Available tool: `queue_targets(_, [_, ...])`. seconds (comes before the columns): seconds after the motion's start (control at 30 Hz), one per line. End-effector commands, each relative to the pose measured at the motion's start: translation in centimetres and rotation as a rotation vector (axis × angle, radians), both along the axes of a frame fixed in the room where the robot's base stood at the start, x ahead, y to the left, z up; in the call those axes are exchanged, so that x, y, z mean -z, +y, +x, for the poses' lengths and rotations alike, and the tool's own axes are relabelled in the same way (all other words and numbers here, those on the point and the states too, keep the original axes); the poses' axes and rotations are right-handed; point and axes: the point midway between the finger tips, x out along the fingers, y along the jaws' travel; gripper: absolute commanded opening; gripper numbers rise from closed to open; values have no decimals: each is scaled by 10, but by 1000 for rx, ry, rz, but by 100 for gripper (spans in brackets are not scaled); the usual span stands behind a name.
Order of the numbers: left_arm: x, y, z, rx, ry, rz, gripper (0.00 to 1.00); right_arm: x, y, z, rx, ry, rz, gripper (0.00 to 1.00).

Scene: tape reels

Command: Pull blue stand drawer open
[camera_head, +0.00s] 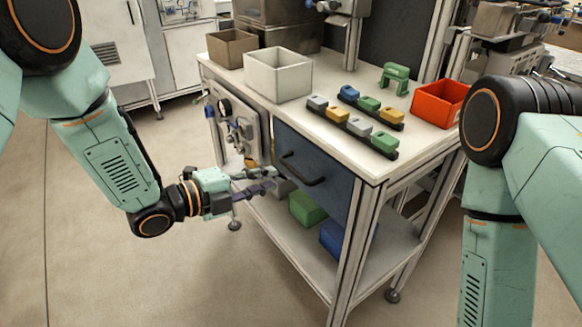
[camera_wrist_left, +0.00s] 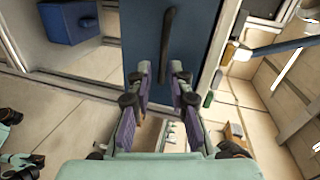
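The blue drawer (camera_head: 313,172) sits under the top of the workbench stand, and its front looks flush with the frame. Its black bar handle (camera_head: 302,170) is on the drawer front. In the left wrist view the handle (camera_wrist_left: 168,45) lies ahead of the fingers, near the middle line. My left gripper (camera_head: 270,179) is in front of the drawer, left of the handle and apart from it. Its fingers (camera_wrist_left: 160,85) are spread with nothing between them. My right arm (camera_head: 500,200) shows at the right, but its gripper is out of the picture.
The bench top (camera_head: 330,115) holds a white bin (camera_head: 278,75), a brown box (camera_head: 232,48), racks of coloured blocks (camera_head: 355,122) and a red bin (camera_head: 440,103). The lower shelf (camera_head: 280,235) holds a green box (camera_head: 307,207) and a blue box (camera_head: 333,238). Floor left of the stand is clear.

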Motion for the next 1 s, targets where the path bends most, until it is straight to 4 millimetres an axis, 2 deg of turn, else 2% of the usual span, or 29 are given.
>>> queue_targets(0.33, [-2,-10,-3,42,-108,56,20,1,0,0,0,0,0,40])
queue_targets(0.7, [10,-52,29,43,-107,56,20,12,0,0,0,0,0,40])
queue_targets(1.0, [13,-65,42,40,-104,52,20,14,0,0,0,0,0,40])
